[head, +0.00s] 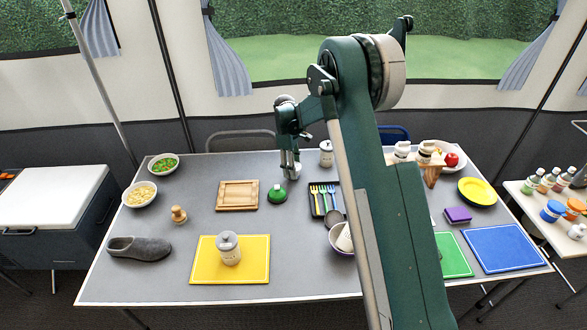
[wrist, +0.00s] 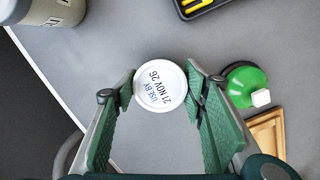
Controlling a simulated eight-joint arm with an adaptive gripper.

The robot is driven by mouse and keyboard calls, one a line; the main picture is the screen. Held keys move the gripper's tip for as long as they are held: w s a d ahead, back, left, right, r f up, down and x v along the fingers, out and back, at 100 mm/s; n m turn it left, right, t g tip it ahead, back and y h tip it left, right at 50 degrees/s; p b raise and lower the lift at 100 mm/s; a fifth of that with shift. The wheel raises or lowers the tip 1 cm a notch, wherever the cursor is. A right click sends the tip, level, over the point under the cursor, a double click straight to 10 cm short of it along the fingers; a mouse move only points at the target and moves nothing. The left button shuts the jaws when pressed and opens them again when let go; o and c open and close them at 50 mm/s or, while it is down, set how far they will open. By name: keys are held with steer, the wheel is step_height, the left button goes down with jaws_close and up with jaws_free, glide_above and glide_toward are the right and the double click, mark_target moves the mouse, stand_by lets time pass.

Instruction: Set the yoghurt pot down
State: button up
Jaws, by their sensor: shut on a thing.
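The yoghurt pot has a round white lid printed "USE BY 21 NOV 26" (wrist: 160,87). In the wrist view it sits between the two green fingers of my gripper (wrist: 160,92), which press on it from both sides. In the head view my gripper (head: 290,168) points down over the far middle of the grey table (head: 205,235), and the white pot (head: 297,171) shows partly behind the fingers. The pot's lower part is hidden, and I cannot tell whether its base touches the table.
A green domed object (head: 277,194) stands close by, nearer the camera, with a wooden board (head: 237,182) left of it. A cutlery tray (head: 319,208) and a lidded jar (head: 326,153) are to the right. Bare tabletop lies left of the pot.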

steer(key=shift+f, duration=0.15)
steer(key=o, duration=0.9)
steer(key=shift+o, duration=0.2)
step_height(320, 180, up, 12)
steer(key=a+p, duration=0.1)
steer(key=p, duration=0.1)
steer(key=shift+w+a, duration=0.15)
steer(key=shift+w, duration=0.2)
